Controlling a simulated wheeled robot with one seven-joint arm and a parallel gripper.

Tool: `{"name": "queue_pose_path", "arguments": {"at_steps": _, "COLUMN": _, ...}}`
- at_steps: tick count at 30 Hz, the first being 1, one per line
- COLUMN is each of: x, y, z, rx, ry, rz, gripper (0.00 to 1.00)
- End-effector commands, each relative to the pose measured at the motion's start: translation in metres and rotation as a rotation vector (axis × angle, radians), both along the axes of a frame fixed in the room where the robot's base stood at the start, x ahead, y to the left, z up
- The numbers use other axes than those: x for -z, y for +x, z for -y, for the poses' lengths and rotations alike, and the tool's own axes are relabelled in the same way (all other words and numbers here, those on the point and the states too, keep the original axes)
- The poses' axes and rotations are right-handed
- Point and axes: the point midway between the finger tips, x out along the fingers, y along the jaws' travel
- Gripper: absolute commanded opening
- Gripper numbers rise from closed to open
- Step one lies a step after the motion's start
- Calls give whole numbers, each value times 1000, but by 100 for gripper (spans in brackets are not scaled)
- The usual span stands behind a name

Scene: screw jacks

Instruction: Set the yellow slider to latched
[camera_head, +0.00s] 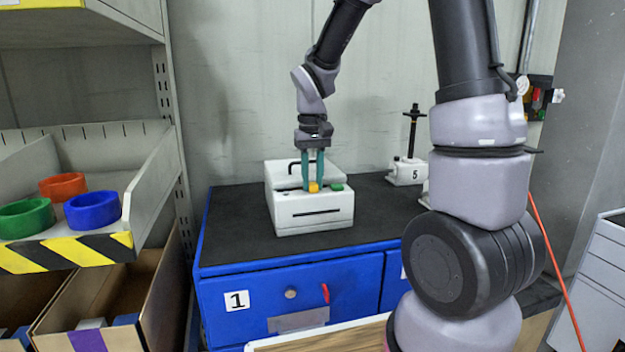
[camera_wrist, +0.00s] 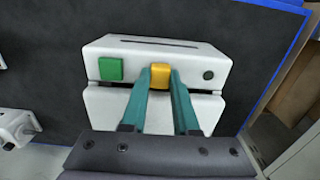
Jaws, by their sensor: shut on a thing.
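The yellow slider (camera_head: 313,187) sits on the top of a white box (camera_head: 312,222) that stands on the dark worktop. In the wrist view the slider (camera_wrist: 160,76) is between a green square button (camera_wrist: 111,69) and a small dark round spot (camera_wrist: 208,75). My gripper (camera_head: 313,180) points down at the box, its two teal fingers on either side of the slider. In the wrist view the fingertips (camera_wrist: 160,80) close on the slider. I cannot read any latched mark.
A white screw jack (camera_head: 408,170) marked 5 stands to the right. The worktop (camera_head: 236,240) left of the box is clear. A shelf bin with coloured rings (camera_head: 92,208) is at the left.

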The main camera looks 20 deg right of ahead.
Motion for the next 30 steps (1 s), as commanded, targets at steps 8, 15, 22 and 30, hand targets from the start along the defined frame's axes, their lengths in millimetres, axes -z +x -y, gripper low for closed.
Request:
{"name": "queue_pose_path", "arguments": {"at_steps": 8, "x": -1, "y": 0, "z": 0, "rx": 0, "ry": 0, "rz": 2, "gripper": 0}}
{"name": "queue_pose_path", "arguments": {"at_steps": 15, "x": -1, "y": 0, "z": 0, "rx": 0, "ry": 0, "rz": 2, "gripper": 0}}
{"name": "queue_pose_path", "arguments": {"at_steps": 22, "x": -1, "y": 1, "z": -3, "rx": -1, "ry": 0, "rz": 2, "gripper": 0}}
{"name": "queue_pose_path", "arguments": {"at_steps": 30, "x": -1, "y": 1, "z": -35, "rx": -3, "ry": 1, "rz": 3, "gripper": 0}}
